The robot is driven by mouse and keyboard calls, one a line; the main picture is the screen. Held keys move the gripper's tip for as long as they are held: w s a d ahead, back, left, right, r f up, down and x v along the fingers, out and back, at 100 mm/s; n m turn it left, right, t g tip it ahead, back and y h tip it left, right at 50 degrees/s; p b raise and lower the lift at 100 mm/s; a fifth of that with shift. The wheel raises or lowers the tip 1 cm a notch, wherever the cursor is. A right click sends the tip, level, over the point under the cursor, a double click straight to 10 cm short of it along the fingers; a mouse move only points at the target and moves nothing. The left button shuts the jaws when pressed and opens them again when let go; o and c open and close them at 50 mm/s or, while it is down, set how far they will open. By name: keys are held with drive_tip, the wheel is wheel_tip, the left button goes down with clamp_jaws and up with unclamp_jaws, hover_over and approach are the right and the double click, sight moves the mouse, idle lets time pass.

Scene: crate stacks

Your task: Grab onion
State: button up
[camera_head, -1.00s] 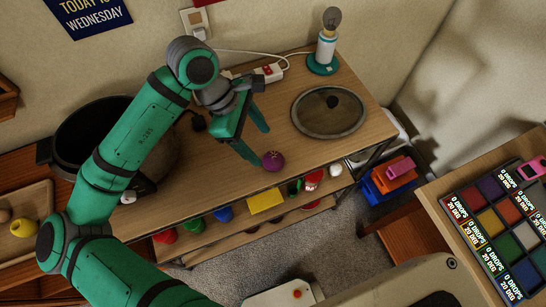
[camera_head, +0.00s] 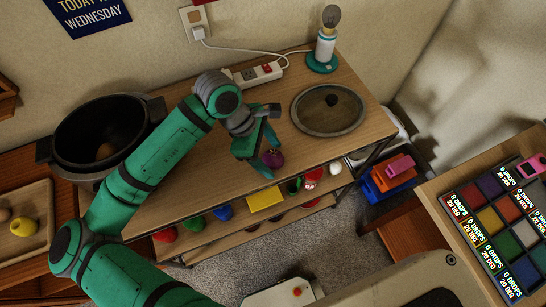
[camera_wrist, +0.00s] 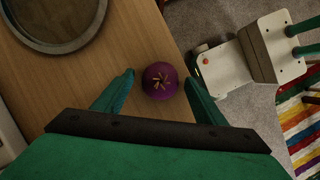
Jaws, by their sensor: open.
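The purple onion (camera_head: 273,158) sits on the wooden table near its front edge. In the head view the fingers partly cover the onion. In the wrist view my gripper (camera_wrist: 162,88) has one finger on each side of it, and I cannot tell whether either touches it.
A round lid (camera_head: 328,110) lies on the table to the right, with a bulb lamp (camera_head: 326,45) behind it. A dark pot (camera_head: 105,135) stands at left. A power strip (camera_head: 258,73) lies at the back. Coloured items, including a yellow block (camera_head: 264,200), sit on the shelf below.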

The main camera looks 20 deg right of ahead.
drive_tip(key=c, duration=1.2)
drive_tip(key=shift+r, duration=0.15)
